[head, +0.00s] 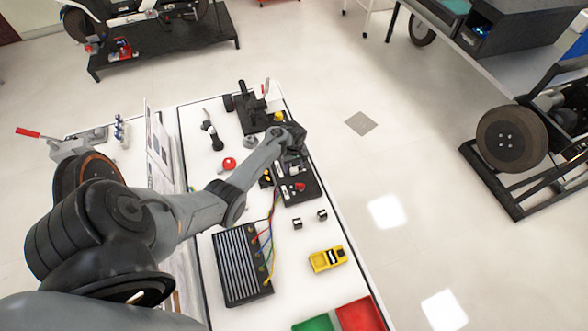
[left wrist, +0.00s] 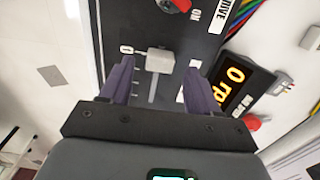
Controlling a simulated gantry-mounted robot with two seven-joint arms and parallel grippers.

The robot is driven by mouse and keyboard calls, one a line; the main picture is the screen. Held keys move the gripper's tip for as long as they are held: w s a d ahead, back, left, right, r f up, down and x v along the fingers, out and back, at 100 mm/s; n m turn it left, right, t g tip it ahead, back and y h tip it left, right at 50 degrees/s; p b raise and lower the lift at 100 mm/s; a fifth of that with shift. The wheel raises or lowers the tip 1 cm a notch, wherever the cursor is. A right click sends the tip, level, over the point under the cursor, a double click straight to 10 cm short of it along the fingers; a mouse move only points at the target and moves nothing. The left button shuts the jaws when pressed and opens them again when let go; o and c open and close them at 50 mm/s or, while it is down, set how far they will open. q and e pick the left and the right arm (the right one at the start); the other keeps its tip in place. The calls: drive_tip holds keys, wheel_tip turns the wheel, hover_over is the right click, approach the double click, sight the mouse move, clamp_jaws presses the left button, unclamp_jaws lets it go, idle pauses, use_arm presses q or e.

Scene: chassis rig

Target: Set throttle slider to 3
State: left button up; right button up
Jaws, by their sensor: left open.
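The throttle slider has a grey block knob (left wrist: 160,61) on a dark control panel (left wrist: 139,18) in the left wrist view. The knob sits at one end of its slot, beside a white label that reads 0; a pale bar extends from it toward my gripper. My left gripper (left wrist: 160,88) is open, its two purple fingers on either side of the knob, with no clear contact. In the head view my left gripper (head: 291,150) is over the far part of the panel (head: 302,190) and hides the slider. My right gripper is in neither view.
A display (left wrist: 242,86) with orange characters starting with 0 stands beside the panel. A red knob (left wrist: 181,5) is on the panel. Colored wires run to a black finned box (head: 238,265). A yellow meter (head: 327,259) and red and green trays (head: 360,315) lie nearer.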

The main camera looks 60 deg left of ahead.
sight(294, 171)
use_arm(q)
drive_tip(key=shift+f, duration=1.1)
drive_tip(key=shift+c, duration=0.2)
clamp_jaws()
